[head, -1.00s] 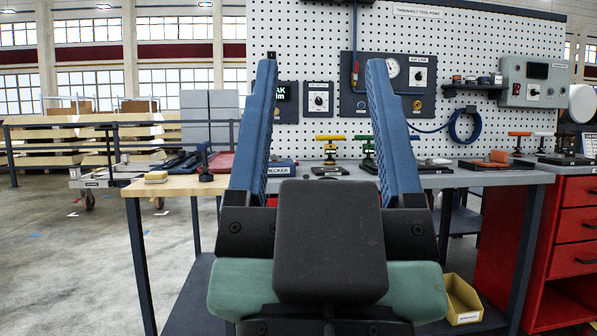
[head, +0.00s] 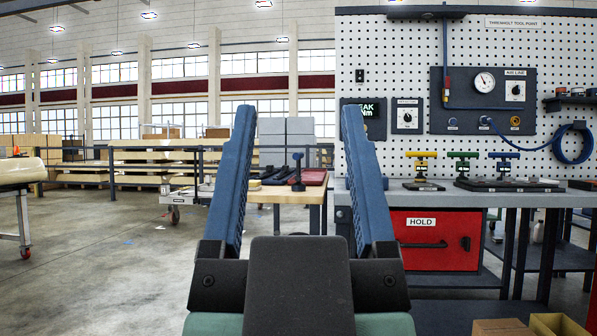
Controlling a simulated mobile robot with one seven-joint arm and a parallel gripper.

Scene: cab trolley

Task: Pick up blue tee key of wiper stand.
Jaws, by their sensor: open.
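A blue tee key (head: 504,155) stands upright on a dark stand at the right of the grey workbench. The stand's label is too small to read, so I cannot tell whether it is the wiper stand. A green tee key (head: 462,155) and a yellow tee key (head: 421,155) stand to its left, the yellow one on its own small black base (head: 424,186). My gripper (head: 300,110) is open and empty, its two blue fingers pointing up and apart. It is left of the tee keys in the picture and clear of them.
A red HOLD drawer (head: 430,240) hangs under the grey bench (head: 400,198). A wooden-topped table (head: 270,195) with dark tools stands behind my gripper. A pegboard (head: 400,50) with gauge panel and blue hose backs the bench. Open floor (head: 100,270) lies to the left.

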